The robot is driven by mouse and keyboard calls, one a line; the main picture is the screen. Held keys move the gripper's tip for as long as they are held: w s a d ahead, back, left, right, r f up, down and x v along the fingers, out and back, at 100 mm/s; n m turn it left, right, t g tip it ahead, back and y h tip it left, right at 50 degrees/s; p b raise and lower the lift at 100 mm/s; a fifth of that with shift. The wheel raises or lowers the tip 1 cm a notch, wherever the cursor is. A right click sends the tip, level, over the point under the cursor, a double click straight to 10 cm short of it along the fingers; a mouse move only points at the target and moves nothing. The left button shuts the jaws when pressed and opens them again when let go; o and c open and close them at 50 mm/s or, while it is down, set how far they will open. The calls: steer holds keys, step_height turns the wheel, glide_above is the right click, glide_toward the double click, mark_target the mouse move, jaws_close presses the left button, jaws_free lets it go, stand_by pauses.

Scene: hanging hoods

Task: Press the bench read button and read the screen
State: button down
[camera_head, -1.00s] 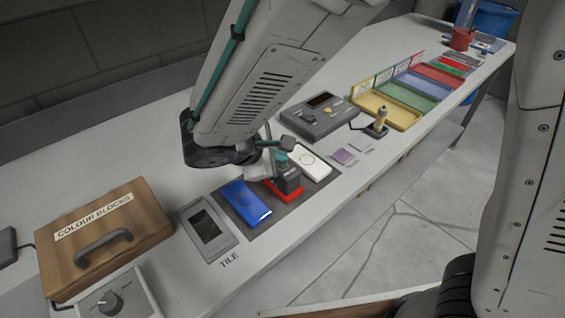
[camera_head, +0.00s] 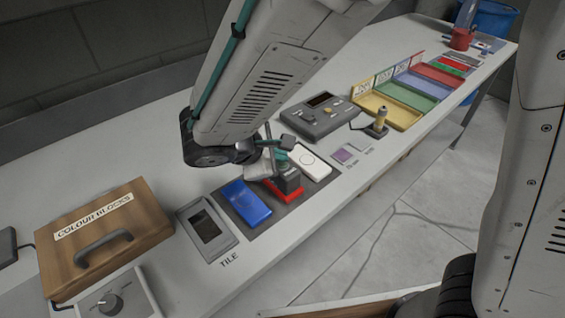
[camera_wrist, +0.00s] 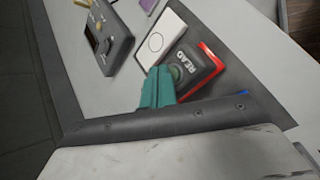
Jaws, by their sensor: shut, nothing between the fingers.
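In the head view the block (camera_head: 290,182) sits on a dark mat between a blue tile and a white tile. In the head view my gripper (camera_head: 281,158) is just above the block. A small dark screen (camera_head: 207,226) is in a grey unit beside the TILE label; no reading is legible.
The blue tile (camera_head: 244,202) and white tile (camera_head: 309,161) flank the block closely. A grey console (camera_head: 322,118) with a dark display stands behind. A wooden colour blocks case (camera_head: 105,238) is at left.

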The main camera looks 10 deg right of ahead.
steer(key=shift+r, duration=0.4)
steer(key=shift+r, duration=2.5)
steer(key=s, duration=0.1)
steer(key=s+d+m+g, duration=0.1)
steer(key=s+d+f+g, duration=0.1)
steer(key=shift+s+f+m, duration=0.1)
steer(key=shift+s+m, duration=0.2)
steer(key=shift+m, duration=0.1)
steer(key=s+d+r+m+g+y, duration=0.1)
steer(key=s+d+r+m+y, duration=0.2)
steer(key=s+d+m, duration=0.4)
steer(key=s+d+r+m+g+y, duration=0.1)
steer(key=s+d+r+m+y, duration=0.3)
steer(key=s+d+m, duration=0.4)
steer(key=d+r, duration=0.1)
steer(key=d, duration=0.3)
steer(key=shift+d+r+g, duration=0.25)
steer(key=shift+d+g, duration=0.05)
steer(key=shift+d, duration=0.1)
